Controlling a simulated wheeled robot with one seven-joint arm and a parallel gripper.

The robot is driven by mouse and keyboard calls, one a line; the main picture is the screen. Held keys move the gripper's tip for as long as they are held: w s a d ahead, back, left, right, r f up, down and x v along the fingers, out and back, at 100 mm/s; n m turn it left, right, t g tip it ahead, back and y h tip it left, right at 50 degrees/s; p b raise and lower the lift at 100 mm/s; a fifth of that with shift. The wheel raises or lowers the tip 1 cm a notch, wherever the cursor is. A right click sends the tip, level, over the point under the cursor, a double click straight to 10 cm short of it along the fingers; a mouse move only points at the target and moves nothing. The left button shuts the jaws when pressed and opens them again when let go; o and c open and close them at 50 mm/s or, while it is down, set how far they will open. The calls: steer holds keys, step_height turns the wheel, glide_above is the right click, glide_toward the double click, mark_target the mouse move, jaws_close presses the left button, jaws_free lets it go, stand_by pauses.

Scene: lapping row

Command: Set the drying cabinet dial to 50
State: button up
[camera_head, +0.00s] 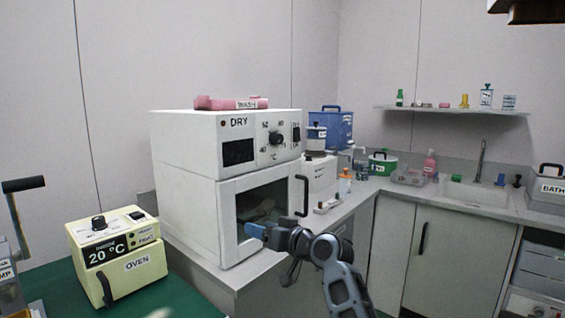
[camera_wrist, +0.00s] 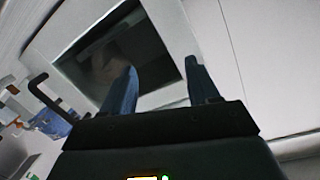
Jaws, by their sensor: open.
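The drying cabinet (camera_head: 190,150) is a white box marked DRY on the counter, with a dark display on its upper front. My gripper (camera_head: 253,231) is in front of the door's lower part, below the dial. In the wrist view its two blue fingers (camera_wrist: 164,88) are apart with nothing between them. The dial is not identifiable there.
A yellow oven (camera_head: 120,270) showing 20 °C stands on a green surface at left. A pink WASH item (camera_head: 232,103) lies on the cabinet. To the right are a blue box (camera_head: 331,128), small bottles, a sink (camera_head: 480,195) and a shelf (camera_head: 450,109).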

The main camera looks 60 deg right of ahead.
steer(key=s+d+r+n+t, duration=0.1)
steer(key=d+r, duration=0.9)
steer(key=r, duration=0.2)
steer(key=n+y, duration=0.1)
steer(key=n, duration=0.1)
glide_toward(281, 138)
steer(key=w, duration=0.2)
steer(key=shift+t, duration=0.3)
steer(key=shift+f+x, duration=0.15)
steer(key=shift+x, duration=1.7)
steer(key=shift+f+x, duration=0.15)
steer(key=shift+x, duration=1.7)
steer(key=shift+d, duration=0.2)
steer(key=shift+s, duration=0.1)
steer(key=c, duration=1)
steer(key=shift+c, duration=0.2)
steer(key=shift+m+p, duration=0.3)
steer(key=shift+m, duration=0.1)
